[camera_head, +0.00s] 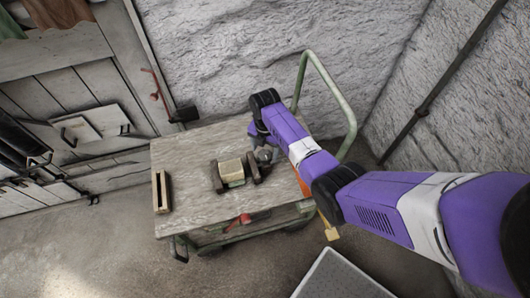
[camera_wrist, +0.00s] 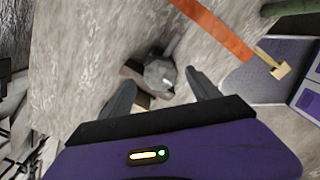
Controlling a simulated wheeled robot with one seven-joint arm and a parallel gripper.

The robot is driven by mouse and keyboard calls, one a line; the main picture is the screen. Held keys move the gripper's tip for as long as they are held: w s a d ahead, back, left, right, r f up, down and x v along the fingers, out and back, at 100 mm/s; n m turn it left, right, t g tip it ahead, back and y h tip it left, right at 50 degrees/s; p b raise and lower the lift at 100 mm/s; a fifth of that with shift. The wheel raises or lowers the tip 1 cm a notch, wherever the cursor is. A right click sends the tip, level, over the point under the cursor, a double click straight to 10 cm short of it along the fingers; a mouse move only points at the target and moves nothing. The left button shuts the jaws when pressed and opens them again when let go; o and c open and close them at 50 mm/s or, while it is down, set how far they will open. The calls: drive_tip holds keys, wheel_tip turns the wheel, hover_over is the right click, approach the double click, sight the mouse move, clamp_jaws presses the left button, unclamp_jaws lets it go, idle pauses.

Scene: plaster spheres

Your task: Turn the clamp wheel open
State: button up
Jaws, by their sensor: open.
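The clamp (camera_head: 217,180) sits on the cart's worn top, with a pale block (camera_head: 231,170) between its dark jaws. The grey clamp wheel (camera_head: 264,156) is at its right end, partly hidden by my gripper (camera_head: 260,147). In the wrist view the faceted grey wheel (camera_wrist: 160,74) lies between the tips of my open gripper (camera_wrist: 160,80), with a finger on each side. Part of the brown clamp body (camera_wrist: 131,70) shows behind it. I cannot tell whether the fingers touch the wheel.
The cart top (camera_head: 190,150) has a green handle (camera_head: 341,95) at its right. A wooden frame piece (camera_head: 161,191) lies at the left edge. A red part (camera_head: 240,220) shows at the front edge. Rough walls stand behind and right; a pale panel (camera_head: 340,277) is at the bottom.

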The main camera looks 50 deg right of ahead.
sight(265, 154)
drive_tip(key=shift+r, duration=2.5)
